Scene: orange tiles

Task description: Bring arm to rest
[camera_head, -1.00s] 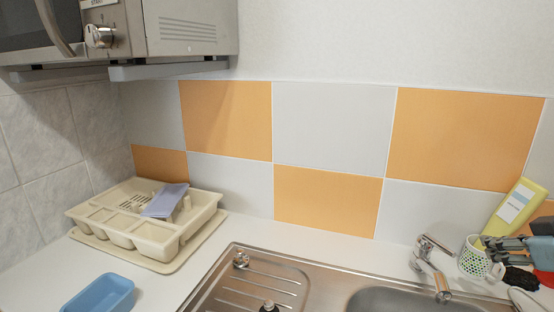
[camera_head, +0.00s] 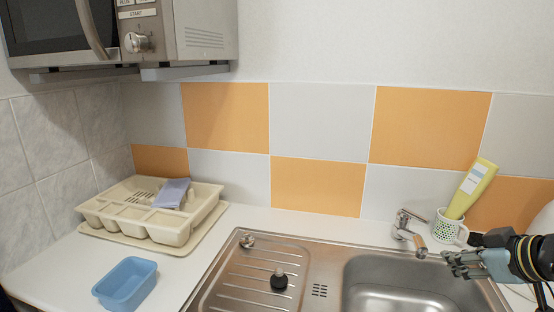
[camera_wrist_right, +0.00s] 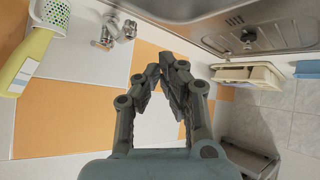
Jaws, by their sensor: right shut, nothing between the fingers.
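My right gripper (camera_head: 462,263) is at the right of the head view, in front of the mug and over the sink's right side. Its fingers point left and are shut with nothing between them. In the right wrist view, its fingertips (camera_wrist_right: 170,68) come together in front of the tiled wall. My left gripper is not in view.
A steel sink (camera_head: 345,262) with a tap (camera_head: 408,225) fills the counter's middle. A mug (camera_head: 447,226) holding a yellow bottle (camera_head: 474,185) stands behind my gripper. A dish rack (camera_head: 150,235) with a cloth (camera_head: 172,192) and a blue tub (camera_head: 126,284) stand left.

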